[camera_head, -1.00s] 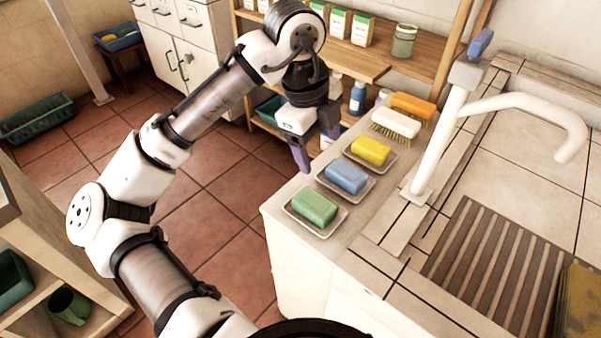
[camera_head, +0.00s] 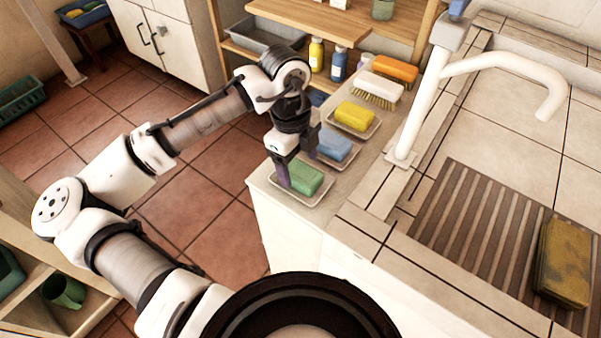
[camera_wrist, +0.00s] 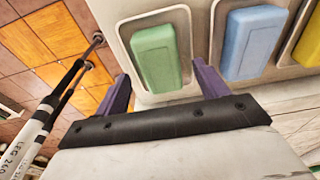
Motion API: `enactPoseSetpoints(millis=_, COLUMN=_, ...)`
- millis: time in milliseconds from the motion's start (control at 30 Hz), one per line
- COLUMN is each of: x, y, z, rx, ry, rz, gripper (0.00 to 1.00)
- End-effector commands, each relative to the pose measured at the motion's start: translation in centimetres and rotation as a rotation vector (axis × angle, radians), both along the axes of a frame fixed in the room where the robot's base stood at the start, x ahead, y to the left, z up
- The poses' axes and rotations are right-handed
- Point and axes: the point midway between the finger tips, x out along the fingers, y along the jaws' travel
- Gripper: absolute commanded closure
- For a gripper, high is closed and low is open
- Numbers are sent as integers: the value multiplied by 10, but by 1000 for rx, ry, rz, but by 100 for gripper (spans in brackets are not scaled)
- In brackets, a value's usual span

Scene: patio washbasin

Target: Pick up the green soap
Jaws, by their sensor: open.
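The green soap (camera_head: 303,178) lies in a pale dish (camera_head: 318,199) at the near left corner of the washbasin counter. It also shows in the wrist view (camera_wrist: 156,60), just beyond and between my two purple fingers. My gripper (camera_head: 292,170) is open, pointing down close over the soap's left side in the head view. In the wrist view my gripper (camera_wrist: 162,88) has nothing between its fingers, and the soap looks clear of both. The head view does not show the exact height of the fingertips.
A blue soap (camera_head: 334,145) and a yellow soap (camera_head: 354,115) sit in dishes behind the green one. Two brushes, white (camera_head: 377,88) and orange (camera_head: 395,69), lie farther back. The white tap (camera_head: 425,100) rises to the right.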

Motion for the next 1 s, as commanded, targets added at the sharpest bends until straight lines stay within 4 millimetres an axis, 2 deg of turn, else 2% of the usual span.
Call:
enactPoseSetpoints(millis=100, x=-1, y=-2, z=-15, rx=1, ry=1, rz=0, gripper=27)
enactPoseSetpoints(millis=200, x=-1, y=-2, z=-22, rx=0, ry=0, rz=0, gripper=27)
enactPoseSetpoints(millis=433, x=-1, y=-3, z=-23, rx=-1, ry=-1, rz=0, gripper=27)
enactPoseSetpoints(millis=833, x=-1, y=-3, z=-23, rx=-1, ry=-1, rz=0, gripper=80)
enactPoseSetpoints(millis=1000, x=-1, y=-3, z=-22, rx=-1, ry=-1, rz=0, gripper=81)
